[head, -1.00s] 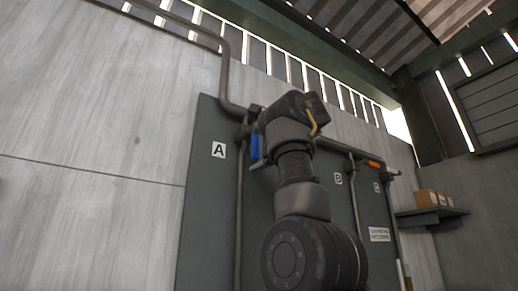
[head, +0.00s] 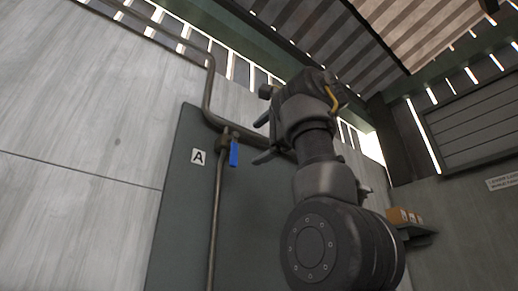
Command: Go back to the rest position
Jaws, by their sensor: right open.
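My right arm rises from the lower right of the head view. Its right gripper (head: 257,142) is open and empty, with its fingers pointing left. A blue valve handle (head: 234,153) hangs downward on the pipe just left of the fingertips, with a small gap visible between them in the picture. How far apart they are in depth I cannot tell. My left gripper is not in view.
A dark wall panel (head: 181,225) carries a label A (head: 198,157) and a grey pipe (head: 216,200). My arm hides the panel's right part. Small boxes (head: 402,215) stand on a wall shelf (head: 418,232) at right. Slatted openings run above.

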